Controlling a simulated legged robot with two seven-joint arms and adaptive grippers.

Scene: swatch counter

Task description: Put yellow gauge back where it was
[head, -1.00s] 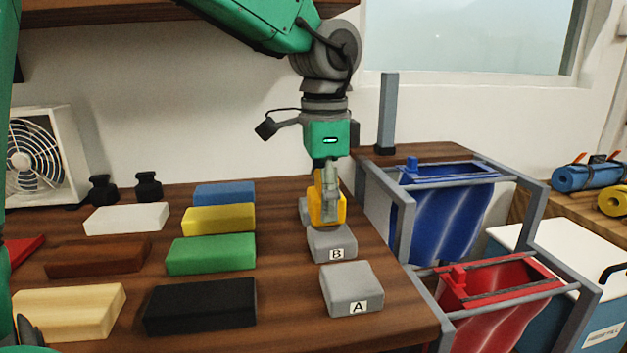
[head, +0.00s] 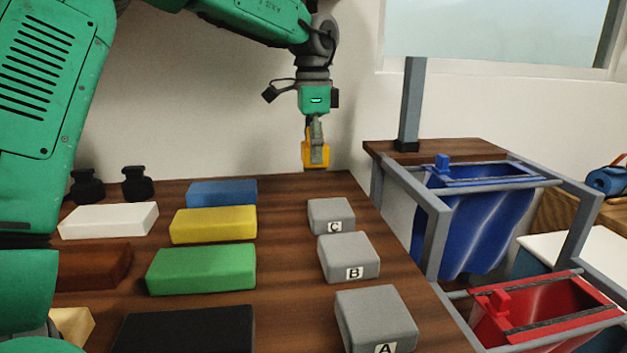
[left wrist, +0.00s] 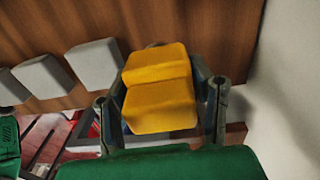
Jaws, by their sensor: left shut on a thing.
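The yellow gauge (head: 316,156), a small stepped block, hangs in my left gripper (head: 316,144) in the head view. The gripper is shut on it and holds it above the table's back edge, beyond the grey block labelled C (head: 331,216). In the left wrist view, the gauge (left wrist: 158,90) sits between the two fingers of my left gripper (left wrist: 163,100), clear of the grey blocks. My right gripper is not in view.
Grey blocks B (head: 348,258) and A (head: 376,320) stand nearer in C's row. Coloured blocks, including a yellow one (head: 213,224) and a green one (head: 201,269), lie left. Blue (head: 470,225) and red (head: 545,310) bins hang in a frame at right.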

